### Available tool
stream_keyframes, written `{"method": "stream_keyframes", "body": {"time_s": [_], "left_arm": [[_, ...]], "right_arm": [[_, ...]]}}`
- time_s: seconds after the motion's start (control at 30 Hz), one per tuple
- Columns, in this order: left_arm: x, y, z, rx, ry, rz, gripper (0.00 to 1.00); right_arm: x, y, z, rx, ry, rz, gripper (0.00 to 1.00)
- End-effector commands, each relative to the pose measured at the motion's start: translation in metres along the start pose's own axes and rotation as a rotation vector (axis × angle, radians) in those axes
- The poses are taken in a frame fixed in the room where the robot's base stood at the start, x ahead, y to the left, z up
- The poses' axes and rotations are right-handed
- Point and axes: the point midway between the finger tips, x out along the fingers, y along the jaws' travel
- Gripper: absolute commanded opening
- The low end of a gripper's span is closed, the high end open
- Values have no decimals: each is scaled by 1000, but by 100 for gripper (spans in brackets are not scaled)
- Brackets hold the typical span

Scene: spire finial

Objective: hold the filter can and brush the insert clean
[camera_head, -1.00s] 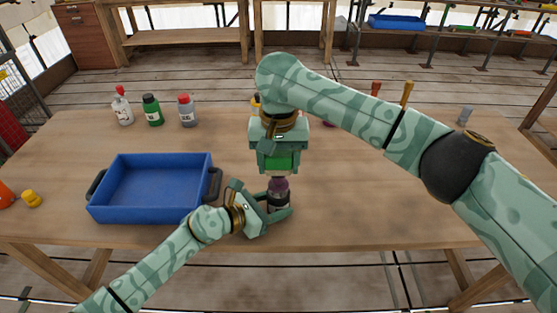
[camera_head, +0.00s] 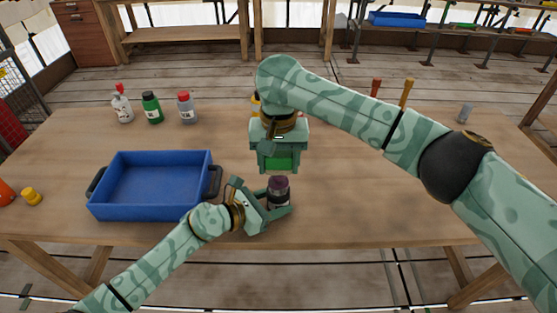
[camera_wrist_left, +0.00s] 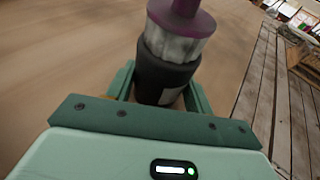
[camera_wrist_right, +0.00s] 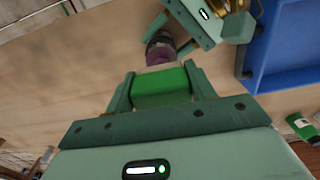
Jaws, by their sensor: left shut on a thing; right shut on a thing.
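The black filter can (camera_head: 280,201) is held upright between the fingers of my left gripper (camera_head: 272,206), low over the front middle of the table. In the left wrist view the can (camera_wrist_left: 160,82) has a pale grey insert (camera_wrist_left: 173,45) in its top, with a purple cap (camera_wrist_left: 182,18) above it. My right gripper (camera_head: 279,168) is above and slightly behind the can, shut on a green brush block (camera_head: 280,160). The brush (camera_wrist_right: 162,87) also shows in the right wrist view, in line with the purple cap (camera_wrist_right: 160,54). I cannot tell whether brush and insert touch.
A blue tray (camera_head: 150,215) with dark handles stands left of my left gripper. Several bottles (camera_head: 151,110) stand at the back left. A small yellow item (camera_head: 32,197) is at the left. Upright handles (camera_head: 406,93) stand at the back right. The front right table is clear.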

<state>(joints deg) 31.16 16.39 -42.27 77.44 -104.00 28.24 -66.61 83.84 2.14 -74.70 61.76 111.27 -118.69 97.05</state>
Motion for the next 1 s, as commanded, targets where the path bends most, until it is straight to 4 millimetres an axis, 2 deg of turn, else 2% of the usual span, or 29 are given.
{"method": "stream_keyframes", "body": {"time_s": [0.33,0.63,1.0], "left_arm": [[0,-1,-1,-1,2,-2,39],[0,-1,-1,-1,2,-2,39],[0,-1,-1,-1,2,-2,39]], "right_arm": [[3,0,0,0,0,0,36],[2,0,-10,0,1,0,36],[4,0,9,0,1,0,36]]}}
